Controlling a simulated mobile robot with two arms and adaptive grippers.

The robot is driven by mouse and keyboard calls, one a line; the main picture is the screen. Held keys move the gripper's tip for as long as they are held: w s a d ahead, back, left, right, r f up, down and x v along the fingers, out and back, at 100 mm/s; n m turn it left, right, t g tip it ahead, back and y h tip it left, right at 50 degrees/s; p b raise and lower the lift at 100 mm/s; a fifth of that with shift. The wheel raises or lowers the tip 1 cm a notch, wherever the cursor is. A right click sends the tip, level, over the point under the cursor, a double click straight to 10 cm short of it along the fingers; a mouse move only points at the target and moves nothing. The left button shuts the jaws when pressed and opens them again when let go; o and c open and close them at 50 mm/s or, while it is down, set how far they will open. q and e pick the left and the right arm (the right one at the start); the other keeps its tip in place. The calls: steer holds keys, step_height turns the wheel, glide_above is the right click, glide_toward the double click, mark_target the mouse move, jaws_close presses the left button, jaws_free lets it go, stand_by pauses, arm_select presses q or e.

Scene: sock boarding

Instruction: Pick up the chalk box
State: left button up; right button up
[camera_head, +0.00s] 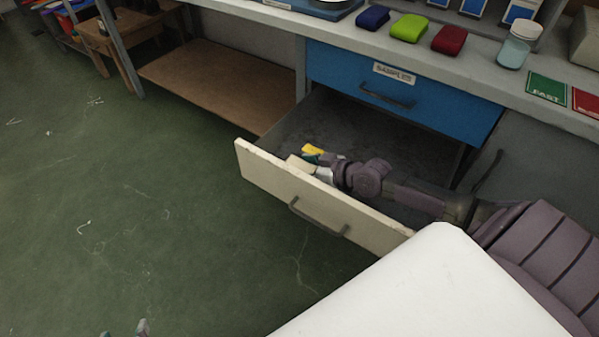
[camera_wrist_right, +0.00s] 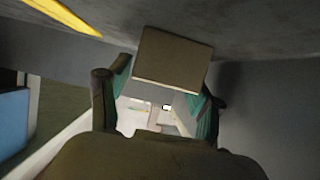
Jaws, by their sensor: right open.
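The chalk box looks to be the small plain cream box (camera_head: 299,163) inside the open lower drawer, just behind its front panel. In the right wrist view the tan box (camera_wrist_right: 174,57) lies just ahead of and between the fingertips, its near edge close to them. My right gripper (camera_head: 324,167) reaches into the drawer from the right; in its wrist view the fingers (camera_wrist_right: 163,88) are spread apart, one on each side. Whether they touch the box I cannot tell. My left gripper (camera_head: 124,330) shows only as two separate fingertips at the bottom edge.
The drawer's cream front (camera_head: 270,185) has a dark handle. A yellow item (camera_head: 312,150) lies in the drawer near the box. A shut blue drawer (camera_head: 400,93) labelled SAMPLES is above. Green floor is open at left.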

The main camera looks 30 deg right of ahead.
steer(key=shift+w+a+f, duration=0.2)
steer(key=shift+w, duration=0.25)
steer(key=shift+c, duration=0.3)
steer(key=c, duration=0.9)
